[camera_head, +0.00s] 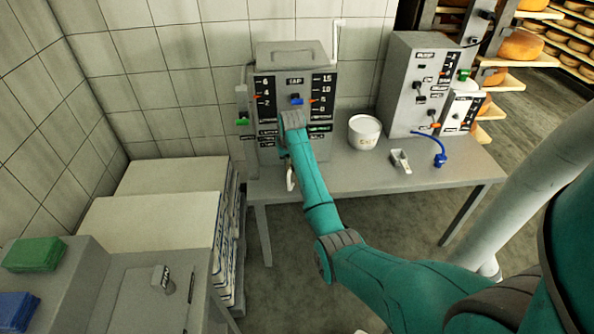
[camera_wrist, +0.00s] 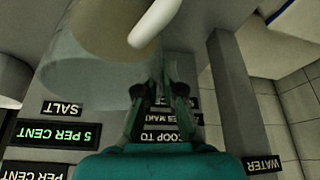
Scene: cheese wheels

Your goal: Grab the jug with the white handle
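In the wrist view, the jug (camera_wrist: 85,75) is a see-through vessel at upper left, and its white curved handle (camera_wrist: 156,22) shows at the top centre. My gripper (camera_wrist: 160,92) points towards the jug with its two dark fingertips apart and nothing seen between them. The handle lies beyond the fingertips in the picture; I cannot tell the exact gap. In the head view my arm reaches to the front of the grey dosing machine and hides the jug's body and my fingers. A small white curved piece (camera_head: 290,179), likely the handle, shows just under my arm.
The grey machine (camera_head: 322,82) with scales and labels stands on a grey table (camera_head: 440,176). A white bucket (camera_head: 364,134), a small scoop (camera_head: 400,160) and a second control box (camera_head: 408,80) stand to the right. Stacked white-topped pallets (camera_head: 150,218) are at left.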

